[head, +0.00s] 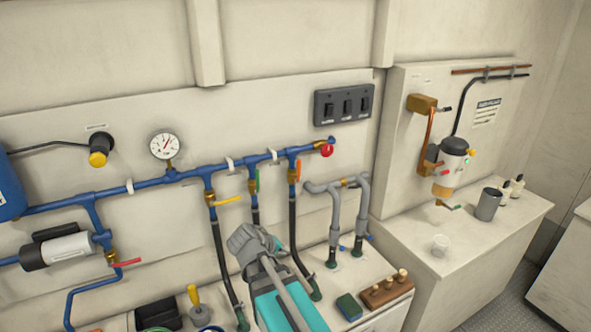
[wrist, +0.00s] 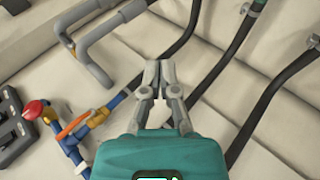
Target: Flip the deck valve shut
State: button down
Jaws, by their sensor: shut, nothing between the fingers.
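Several lever valves hang from the blue pipe manifold on the wall panel in the head view. One has a yellow handle (head: 228,200) lying across its drop, one a green handle (head: 257,181) and one an orange handle (head: 298,170), both roughly upright along their drops. I cannot read any label naming the deck valve. My gripper (head: 255,240) is below the manifold, in front of the black hoses. In the wrist view, my gripper (wrist: 159,66) is shut and empty, apart from the orange handle (wrist: 73,125) at lower left.
A red knob (head: 327,150) ends the manifold, under a black switch panel (head: 344,104). Grey bent pipes (head: 335,215) stand right of the hoses. A green sponge (head: 349,306) and a wooden block with pegs (head: 386,291) lie on the bench. A pressure gauge (head: 165,145) is at left.

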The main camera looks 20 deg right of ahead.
aim_at(298, 168)
jog(key=w+r+n+t+h+p, duration=0.1)
jog(key=w+r+n+t+h, duration=0.1)
jog(key=r, duration=0.5)
jog(key=w+r+n+t+h+p, duration=0.1)
jog(key=w+r+n+t+h, duration=0.2)
jog(key=w+r, duration=0.4)
jog(key=shift+d+r+n+t+h, duration=0.3)
jog(key=shift+r+t+h, duration=0.3)
jog(key=shift+t, duration=0.3)
jog(key=shift+w, duration=0.1)
jog(key=x, duration=1.4)
jog(key=shift+f, duration=0.1)
jog(key=shift+a, duration=0.15)
jog(key=shift+p, duration=0.3)
